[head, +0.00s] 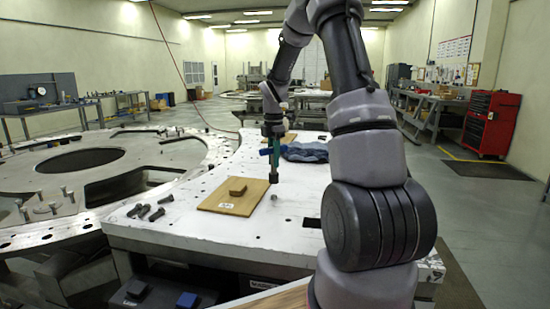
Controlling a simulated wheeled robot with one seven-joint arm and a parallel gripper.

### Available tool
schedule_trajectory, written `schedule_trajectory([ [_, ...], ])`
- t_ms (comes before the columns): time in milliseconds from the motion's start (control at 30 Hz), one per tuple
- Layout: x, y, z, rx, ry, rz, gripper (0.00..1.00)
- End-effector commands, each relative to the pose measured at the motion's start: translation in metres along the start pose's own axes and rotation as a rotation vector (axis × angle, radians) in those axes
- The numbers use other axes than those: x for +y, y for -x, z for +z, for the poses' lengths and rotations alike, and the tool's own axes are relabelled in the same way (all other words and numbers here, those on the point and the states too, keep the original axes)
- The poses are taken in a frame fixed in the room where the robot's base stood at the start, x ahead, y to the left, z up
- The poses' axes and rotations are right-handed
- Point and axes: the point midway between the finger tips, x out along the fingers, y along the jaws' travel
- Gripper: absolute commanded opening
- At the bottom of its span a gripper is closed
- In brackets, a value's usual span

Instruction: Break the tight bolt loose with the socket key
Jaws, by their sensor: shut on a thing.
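My gripper (273,132) points down above the white plate (285,225) and is shut on the socket key (274,165). The key hangs about upright, with a green upper part, a small blue piece at its side and a dark lower end. A small grey bolt head (273,196) sits on the plate just below the key's lower end. A gap shows between them in this view; its true size is hard to tell. How tight the bolt is cannot be seen.
Several loose bolts (157,214) lie further left. A crumpled blue cloth (307,152) lies behind. The large ring plate (60,165) stands at left.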

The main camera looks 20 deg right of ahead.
Motion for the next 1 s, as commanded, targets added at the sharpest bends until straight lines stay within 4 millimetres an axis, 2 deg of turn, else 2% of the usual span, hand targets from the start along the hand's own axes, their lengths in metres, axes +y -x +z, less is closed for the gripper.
schedule_trajectory([
  [500, 0.0, -0.043, 0.0, 0.0, -0.001, -0.001, 0.0],
  [1000, 0.0, -0.05, 0.0, 0.0, -0.002, 0.0, 0.0],
])
